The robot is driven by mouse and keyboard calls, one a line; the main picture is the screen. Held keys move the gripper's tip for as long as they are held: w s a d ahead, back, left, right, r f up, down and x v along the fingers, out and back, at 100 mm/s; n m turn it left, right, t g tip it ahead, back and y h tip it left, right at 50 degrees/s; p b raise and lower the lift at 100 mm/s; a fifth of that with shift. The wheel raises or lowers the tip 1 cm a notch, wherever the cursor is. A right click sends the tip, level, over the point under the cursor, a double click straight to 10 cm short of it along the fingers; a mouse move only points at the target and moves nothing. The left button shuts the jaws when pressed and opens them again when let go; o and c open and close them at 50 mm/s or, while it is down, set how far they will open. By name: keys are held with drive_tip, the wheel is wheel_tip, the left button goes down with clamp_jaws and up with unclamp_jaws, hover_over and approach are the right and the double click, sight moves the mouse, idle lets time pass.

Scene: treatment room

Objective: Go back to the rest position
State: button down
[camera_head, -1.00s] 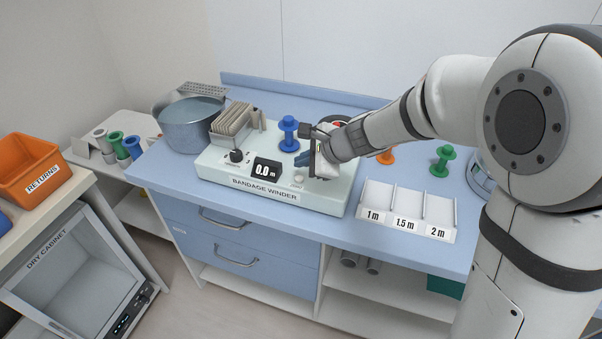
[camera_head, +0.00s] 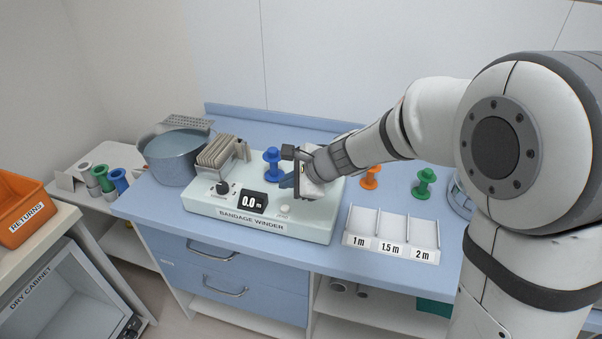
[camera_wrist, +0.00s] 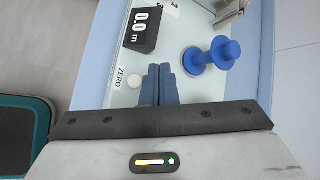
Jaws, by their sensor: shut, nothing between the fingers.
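My gripper (camera_head: 287,181) is above the right part of the bandage winder (camera_head: 200,208). In the wrist view my gripper's two fingers (camera_wrist: 158,82) are together with nothing between them. A blue spool (camera_head: 272,166) stands on the winder just beyond the fingers; it also shows in the wrist view (camera_wrist: 222,54), to the right of the fingertips and apart from them. The winder's display (camera_head: 251,201) reads 0.0 m. The round ZERO button (camera_wrist: 134,81) lies to the left of the fingertips in the wrist view.
An orange spool (camera_head: 371,178) and a green spool (camera_head: 424,184) stand at the back right. A tray marked 1 m, 1.5 m and 2 m (camera_head: 390,252) looks empty. A metal pot (camera_head: 172,165) is at the left. The orange RETURNS bin (camera_head: 22,215) is at far left.

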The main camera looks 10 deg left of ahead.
drive_tip(key=s+d+r+n+h, duration=0.1)
drive_tip(key=s+d+n, duration=0.3)
drive_tip(key=d, duration=0.6)
drive_tip(key=s+d+r+n+h, duration=0.1)
drive_tip(key=s+d+n+h, duration=0.3)
drive_tip(key=s+d, duration=0.5)
drive_tip(key=s+d+r+n+h, duration=0.2)
drive_tip(key=s+d+n, duration=0.3)
drive_tip(key=d, duration=0.6)
drive_tip(key=shift+s+n+g+h, duration=0.3)
drive_tip(key=shift+s+h, duration=0.4)
drive_tip(key=shift+s, duration=0.1)
